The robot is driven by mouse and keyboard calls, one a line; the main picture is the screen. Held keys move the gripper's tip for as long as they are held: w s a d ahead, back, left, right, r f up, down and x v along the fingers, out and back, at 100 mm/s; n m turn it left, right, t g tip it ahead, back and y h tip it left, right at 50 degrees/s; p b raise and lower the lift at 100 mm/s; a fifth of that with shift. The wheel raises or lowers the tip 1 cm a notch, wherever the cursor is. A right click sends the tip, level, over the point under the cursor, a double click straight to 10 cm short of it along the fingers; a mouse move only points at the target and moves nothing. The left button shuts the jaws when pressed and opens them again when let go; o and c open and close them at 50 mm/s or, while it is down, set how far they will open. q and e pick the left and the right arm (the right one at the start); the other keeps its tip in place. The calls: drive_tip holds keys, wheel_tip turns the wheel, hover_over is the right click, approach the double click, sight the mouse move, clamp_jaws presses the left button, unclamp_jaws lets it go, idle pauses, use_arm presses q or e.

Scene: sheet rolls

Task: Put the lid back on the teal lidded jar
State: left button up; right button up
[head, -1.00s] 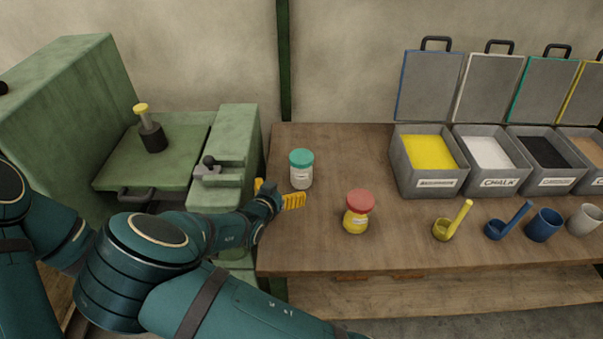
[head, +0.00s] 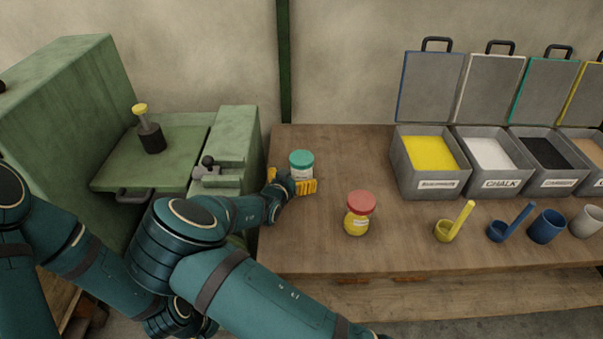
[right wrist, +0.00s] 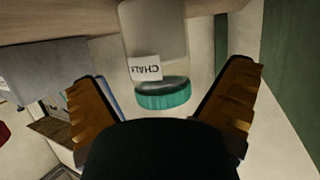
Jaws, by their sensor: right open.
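The teal lidded jar (head: 302,173) stands upright at the left end of the wooden table. Its teal lid (head: 301,158) shows at its top; I cannot tell whether it is fully seated. In the right wrist view the jar (right wrist: 155,35) appears upside down with a CHALK label, and the lid (right wrist: 163,94) is between my fingers' directions, ahead of them. My right gripper (head: 291,182) is open, its yellow fingers close in front of and beside the jar, hiding its lower part. It also shows spread in the right wrist view (right wrist: 162,88). My left gripper is out of view.
A red-lidded jar (head: 360,214) with yellow contents stands to the right. Beyond are a yellow scoop (head: 448,229), a blue scoop (head: 500,230), cups and open bins (head: 428,184). A green machine (head: 232,145) borders the table's left. Table space between the jars and bins is clear.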

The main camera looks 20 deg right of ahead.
drive_tip(key=shift+r+b+x, duration=0.2)
drive_tip(key=shift+r+x, duration=0.05)
drive_tip(key=shift+x, duration=1.05)
drive_tip(key=shift+r+b+x, duration=0.2)
drive_tip(key=shift+x, duration=1.15)
drive_tip(key=shift+d, duration=0.2)
drive_tip(key=c, duration=1.2)
